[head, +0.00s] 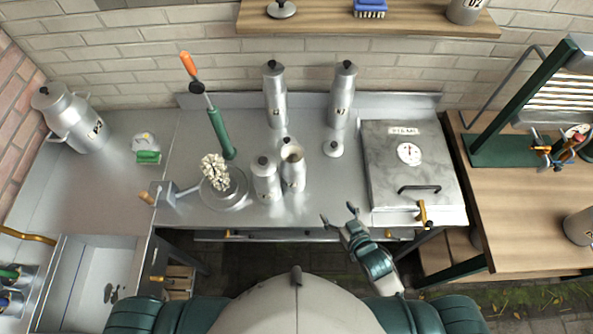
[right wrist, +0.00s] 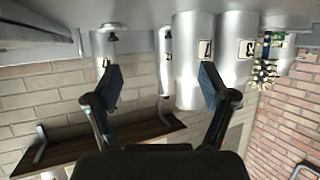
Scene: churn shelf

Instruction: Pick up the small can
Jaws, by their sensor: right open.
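Two small metal cans stand close together on the steel counter (head: 330,190). The left small can (head: 265,180) has a lid with a dark knob. Two taller cans (head: 275,98) (head: 342,98) stand at the back wall. My right gripper (head: 339,214) is open and empty at the counter's front edge, right of and nearer than the small cans. In the right wrist view its spread fingers (right wrist: 162,88) show with labelled cans (right wrist: 190,65) beyond, upside down. My left gripper is out of view.
A large can (head: 75,120) is at far left. A wooden shelf (head: 400,22) hangs above.

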